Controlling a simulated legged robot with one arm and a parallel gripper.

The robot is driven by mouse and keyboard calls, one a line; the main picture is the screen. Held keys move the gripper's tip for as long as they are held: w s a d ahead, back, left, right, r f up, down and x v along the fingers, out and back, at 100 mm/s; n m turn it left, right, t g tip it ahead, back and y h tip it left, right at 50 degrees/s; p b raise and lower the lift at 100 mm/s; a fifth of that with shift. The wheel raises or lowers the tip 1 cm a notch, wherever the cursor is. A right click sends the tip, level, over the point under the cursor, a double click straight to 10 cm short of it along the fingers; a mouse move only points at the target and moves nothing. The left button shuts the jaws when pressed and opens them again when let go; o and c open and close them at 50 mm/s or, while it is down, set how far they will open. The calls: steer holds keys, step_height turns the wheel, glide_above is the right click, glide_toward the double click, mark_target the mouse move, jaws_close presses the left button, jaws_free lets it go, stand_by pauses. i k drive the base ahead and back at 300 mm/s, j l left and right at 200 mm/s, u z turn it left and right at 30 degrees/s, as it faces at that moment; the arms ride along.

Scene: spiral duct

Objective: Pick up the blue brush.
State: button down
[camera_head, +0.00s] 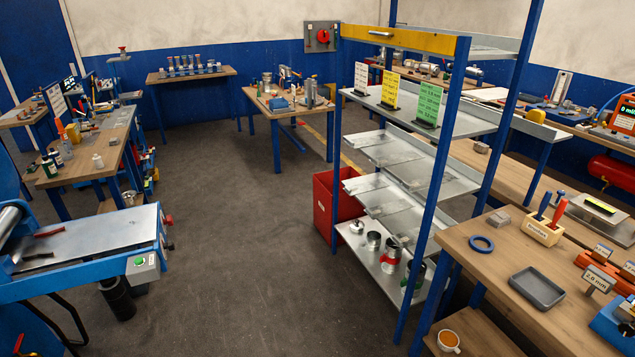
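On the wooden workbench at the right, a small light wooden holder (541,231) stands near the back edge. A blue-handled tool (543,206) stands upright in it, leaning slightly, beside a red-handled one (559,210). The blue one may be the blue brush, but its lower end is hidden in the holder. The label on the holder is too small to read surely. My gripper is not in view.
The right bench (474,268) also bears a blue ring (481,244) and a grey tray (537,289). A blue-framed metal shelf (417,183) stands left of it. A blue machine (92,243) stands at the left. Open grey floor (236,250) lies between them.

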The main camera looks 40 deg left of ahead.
mark_target(545, 202)
steer(key=u, duration=2.05)
steer(key=z, duration=2.05)
steer(key=i+j, duration=1.3)
steer(key=j, duration=0.25)
steer(key=i+j, duration=0.25)
steer(key=i, duration=0.15)
steer(key=i+j, duration=0.3)
steer(key=i, duration=0.15)
steer(key=i+j, duration=0.25)
steer(key=i, duration=0.15)
